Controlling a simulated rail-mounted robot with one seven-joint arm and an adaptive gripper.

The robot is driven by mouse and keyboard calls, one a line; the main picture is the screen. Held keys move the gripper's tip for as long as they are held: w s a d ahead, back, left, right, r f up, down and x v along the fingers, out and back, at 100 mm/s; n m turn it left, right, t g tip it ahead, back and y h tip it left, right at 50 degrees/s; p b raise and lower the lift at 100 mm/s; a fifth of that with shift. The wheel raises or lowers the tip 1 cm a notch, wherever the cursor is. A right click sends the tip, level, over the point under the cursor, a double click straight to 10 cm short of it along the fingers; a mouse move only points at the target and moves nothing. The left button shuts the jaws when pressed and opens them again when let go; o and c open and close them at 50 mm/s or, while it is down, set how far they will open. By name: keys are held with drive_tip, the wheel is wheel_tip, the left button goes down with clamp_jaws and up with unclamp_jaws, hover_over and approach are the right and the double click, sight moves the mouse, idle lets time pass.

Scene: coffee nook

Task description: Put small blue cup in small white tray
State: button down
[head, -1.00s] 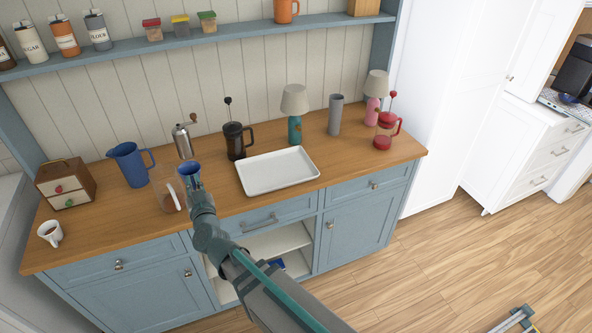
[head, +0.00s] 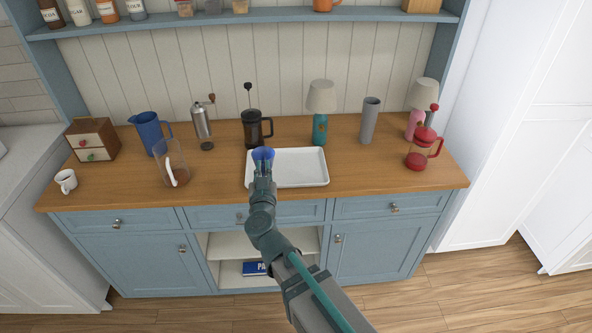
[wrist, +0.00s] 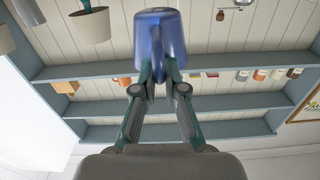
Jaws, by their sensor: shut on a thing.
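The small blue cup (head: 263,154) is held by my gripper (head: 264,170), which is shut on it. In the wrist view the blue cup (wrist: 162,36) fills the top middle, between the two fingertips of my gripper (wrist: 158,72). The small white tray (head: 305,168) lies on the wooden counter and looks empty. In the head view the cup overlaps the tray's left part. Its height above the tray is hard to tell. My gripper hides part of the tray's front left edge.
A glass pitcher (head: 173,166) stands to the left. Counter right of the tray is clear.

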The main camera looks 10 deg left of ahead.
sight(261, 159)
drive_tip(key=w+a+f, duration=0.1)
drive_tip(key=w, duration=0.1)
drive_tip(key=w+a+f, duration=0.1)
drive_tip(key=w, duration=0.2)
drive_tip(key=w+a+f, duration=0.1)
drive_tip(key=w, duration=0.2)
drive_tip(key=shift+a+f, duration=0.15)
drive_tip(key=shift+f, duration=0.2)
drive_tip(key=w+f, duration=0.2)
drive_tip(key=w+a+f, duration=0.1)
drive_tip(key=f, duration=0.1)
drive_tip(key=shift+w+a+f, duration=0.15)
drive_tip(key=shift+w+f, duration=0.2)
drive_tip(key=shift+w, duration=0.05)
drive_tip(key=shift+w+f, duration=0.25)
drive_tip(key=shift+f, duration=0.1)
drive_tip(key=f, duration=0.1)
drive_tip(key=f+p, duration=0.1)
drive_tip(key=shift+w+a+f, duration=0.15)
drive_tip(key=shift+w+f, duration=0.15)
drive_tip(key=shift+w, duration=0.05)
drive_tip(key=shift+f, duration=0.65)
drive_tip(key=c, duration=1.2)
unclamp_jaws()
drive_tip(key=shift+f, duration=0.15)
drive_tip(key=shift+c, duration=0.2)
